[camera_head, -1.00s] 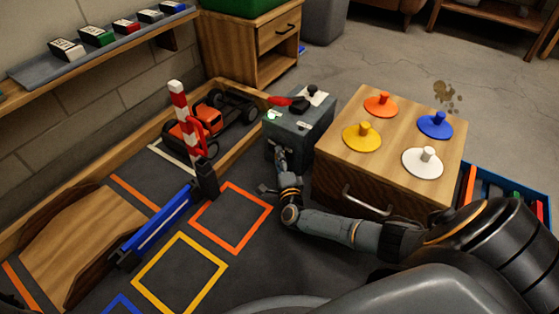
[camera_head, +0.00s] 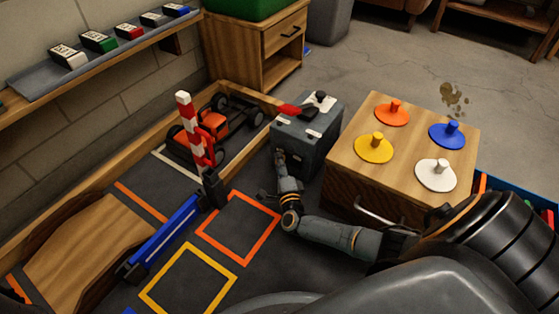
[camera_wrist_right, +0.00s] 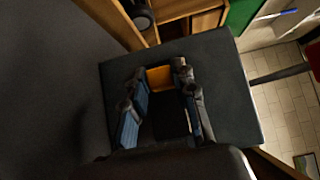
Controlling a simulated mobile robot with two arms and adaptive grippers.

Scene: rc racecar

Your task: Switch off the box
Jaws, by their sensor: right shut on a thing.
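The box (camera_head: 308,148) is a dark grey case on the floor beside the wooden cabinet. A red-tipped black lever (camera_head: 291,108) lies across its top, near a black knob (camera_head: 320,95) on a white plate. A small pale patch (camera_head: 281,122) shows on the top's left edge. My right gripper (camera_head: 279,162) is low against the box's near side. In the right wrist view, its fingers (camera_wrist_right: 160,95) stand in front of a dark grey box face (camera_wrist_right: 222,80), closed about a small orange part (camera_wrist_right: 159,78). The fingers partly hide it. My left gripper is out of view.
A wooden cabinet (camera_head: 345,195) with coloured knobbed discs stands right of the box. A toy racecar (camera_head: 203,140), a red-white barrier post (camera_head: 190,125) and a wooden track border are to the left. Orange and yellow floor squares lie in front.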

